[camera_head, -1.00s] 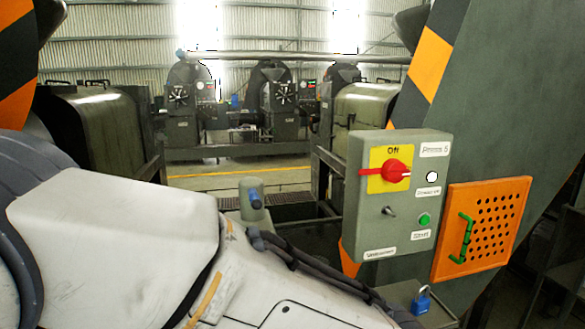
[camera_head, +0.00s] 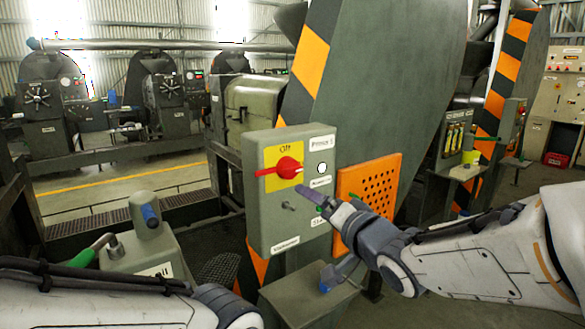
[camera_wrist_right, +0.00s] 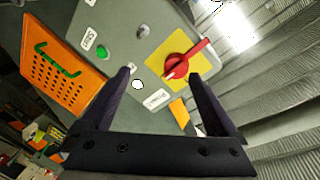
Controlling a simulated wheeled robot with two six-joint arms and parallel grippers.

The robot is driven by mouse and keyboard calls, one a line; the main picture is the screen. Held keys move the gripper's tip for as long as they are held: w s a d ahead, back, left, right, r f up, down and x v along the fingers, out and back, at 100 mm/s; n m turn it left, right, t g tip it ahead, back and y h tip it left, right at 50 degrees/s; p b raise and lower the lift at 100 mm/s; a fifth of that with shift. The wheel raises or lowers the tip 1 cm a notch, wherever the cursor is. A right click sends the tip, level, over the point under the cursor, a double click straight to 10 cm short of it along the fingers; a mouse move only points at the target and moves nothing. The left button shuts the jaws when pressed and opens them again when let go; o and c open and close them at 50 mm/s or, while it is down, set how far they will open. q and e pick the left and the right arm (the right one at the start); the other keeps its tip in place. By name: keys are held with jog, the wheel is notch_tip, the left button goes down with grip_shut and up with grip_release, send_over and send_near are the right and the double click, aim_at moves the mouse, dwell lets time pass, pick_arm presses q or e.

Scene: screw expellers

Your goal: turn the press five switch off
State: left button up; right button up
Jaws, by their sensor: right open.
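My right gripper (camera_head: 310,193) is just in front of the box's right side. In the right wrist view its two dark fingers (camera_wrist_right: 160,90) are spread apart, and the red switch (camera_wrist_right: 188,60) shows beyond them, nearer the right finger, with nothing between the fingers. My left arm shows at the lower left, but its gripper is out of view.
An orange perforated panel (camera_head: 368,200) is right of the box. A blue padlock (camera_head: 328,277) is on the ledge below. A grey post with a blue knob (camera_head: 149,214) and a green-handled lever (camera_head: 92,251) stand left. The box also carries a small toggle (camera_wrist_right: 142,31) and green button (camera_wrist_right: 102,53).

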aim_at(293, 172)
jog(key=shift+m+t+y, duration=0.3)
jog(key=shift+t+y, duration=0.1)
jog(key=shift+y, duration=0.3)
jog(key=w+a+r+p, duration=0.1)
jog(key=w, duration=0.2)
jog(key=w+a+r+p, duration=0.1)
jog(key=w+a, duration=0.1)
jog(key=w, duration=0.1)
jog(key=w+a+r+p, duration=0.1)
jog(key=w, duration=0.2)
jog(key=shift+w+a, duration=0.35)
jog(key=shift+w, duration=0.05)
